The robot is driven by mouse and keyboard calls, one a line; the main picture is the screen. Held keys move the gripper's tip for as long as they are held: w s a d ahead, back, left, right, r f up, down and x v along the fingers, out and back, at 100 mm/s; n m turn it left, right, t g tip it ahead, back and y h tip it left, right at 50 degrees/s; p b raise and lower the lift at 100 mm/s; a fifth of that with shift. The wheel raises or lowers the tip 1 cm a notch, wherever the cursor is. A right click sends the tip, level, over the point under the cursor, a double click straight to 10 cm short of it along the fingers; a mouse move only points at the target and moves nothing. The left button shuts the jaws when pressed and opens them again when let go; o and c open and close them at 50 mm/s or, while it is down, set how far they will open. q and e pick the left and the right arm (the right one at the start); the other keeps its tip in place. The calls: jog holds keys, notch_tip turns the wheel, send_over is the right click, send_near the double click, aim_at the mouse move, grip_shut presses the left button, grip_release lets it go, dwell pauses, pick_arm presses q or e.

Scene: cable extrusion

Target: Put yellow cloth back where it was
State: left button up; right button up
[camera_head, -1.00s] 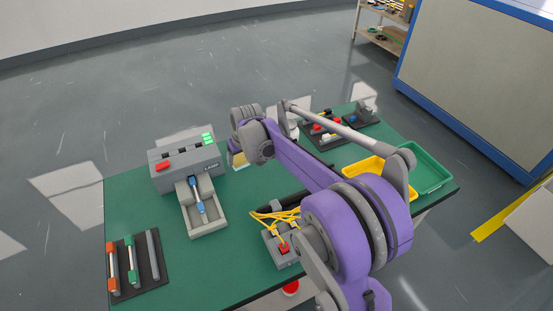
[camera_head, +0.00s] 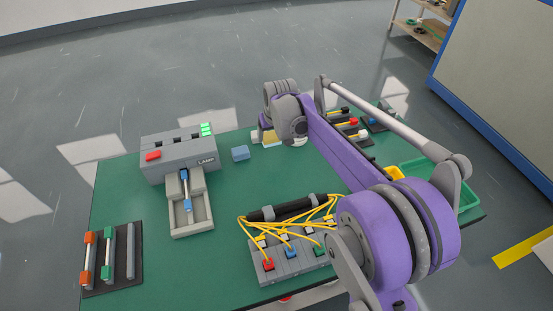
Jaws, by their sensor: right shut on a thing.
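The yellow cloth (camera_head: 268,138) shows as a small pale yellow patch near the far edge of the green table (camera_head: 225,210), just below and left of my right wrist. My right gripper (camera_head: 275,133) is shut on it; the wrist hides the fingers and part of the cloth. I cannot tell whether the cloth touches the table. My left gripper is not in view.
A blue block (camera_head: 240,153) lies left of the cloth, beside the grey lamp machine (camera_head: 180,157). A grey box with yellow cables (camera_head: 290,262) stands at the front. A green tray (camera_head: 465,196) is at right, partly behind my arm. The table's middle is clear.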

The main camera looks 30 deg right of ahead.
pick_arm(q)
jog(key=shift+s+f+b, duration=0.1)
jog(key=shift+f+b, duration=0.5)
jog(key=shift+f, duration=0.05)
pick_arm(e)
notch_tip(320, 180, down, 10)
jog(key=shift+r, duration=0.1)
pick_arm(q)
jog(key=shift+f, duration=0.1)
pick_arm(e)
jog(key=shift+f, duration=0.2)
jog(key=o, duration=1.2)
jog(key=shift+o, duration=0.2)
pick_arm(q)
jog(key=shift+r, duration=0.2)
pick_arm(e)
jog(key=shift+r, duration=0.3)
pick_arm(q)
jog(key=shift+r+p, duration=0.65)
jog(key=shift+p, duration=0.05)
pick_arm(e)
jog(key=v, duration=1.1)
jog(key=shift+s+r, duration=0.3)
jog(key=shift+r, duration=0.05)
jog(key=shift+a, duration=0.15)
